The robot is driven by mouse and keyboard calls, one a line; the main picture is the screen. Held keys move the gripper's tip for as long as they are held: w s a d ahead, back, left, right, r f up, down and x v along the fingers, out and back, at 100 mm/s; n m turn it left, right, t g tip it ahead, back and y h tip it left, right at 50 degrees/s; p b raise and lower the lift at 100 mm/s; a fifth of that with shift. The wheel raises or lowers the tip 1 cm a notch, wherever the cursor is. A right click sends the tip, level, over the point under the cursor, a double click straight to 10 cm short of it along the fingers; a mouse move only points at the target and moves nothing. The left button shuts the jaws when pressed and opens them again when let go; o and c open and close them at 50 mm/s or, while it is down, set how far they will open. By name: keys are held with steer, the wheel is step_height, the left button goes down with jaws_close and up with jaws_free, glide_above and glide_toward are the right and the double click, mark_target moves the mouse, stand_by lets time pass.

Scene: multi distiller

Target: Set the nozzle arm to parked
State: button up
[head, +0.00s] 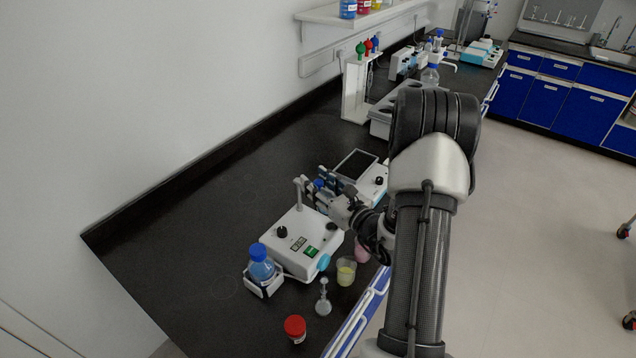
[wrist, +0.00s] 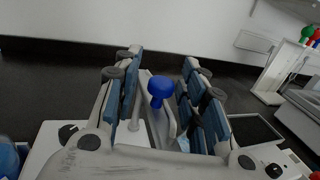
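The white dispenser unit (head: 293,246) stands on the black bench, with dark knobs and a green display on its face. A short white post (head: 299,196) rises from its back. A blue round knob (wrist: 161,87), apparently on the nozzle arm, shows between my fingers in the wrist view; the head view shows it as a small blue spot (head: 319,184). My gripper (wrist: 162,78) is open, one padded finger on each side of the knob, with visible gaps. In the head view my gripper (head: 322,187) hovers over the unit's back right. The arm's link is mostly hidden.
A blue-capped bottle (head: 261,264) sits in a white holder at the unit's left. A beaker (head: 346,271), a small flask (head: 323,298) and a red-lidded jar (head: 295,327) stand near the front edge. A second device with a dark screen (head: 356,164) is behind right. The bench's left is clear.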

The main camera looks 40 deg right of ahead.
steer(key=shift+s, duration=0.1)
steer(key=s, duration=1.1)
steer(key=shift+s+d, duration=0.25)
steer(key=shift+s, duration=0.15)
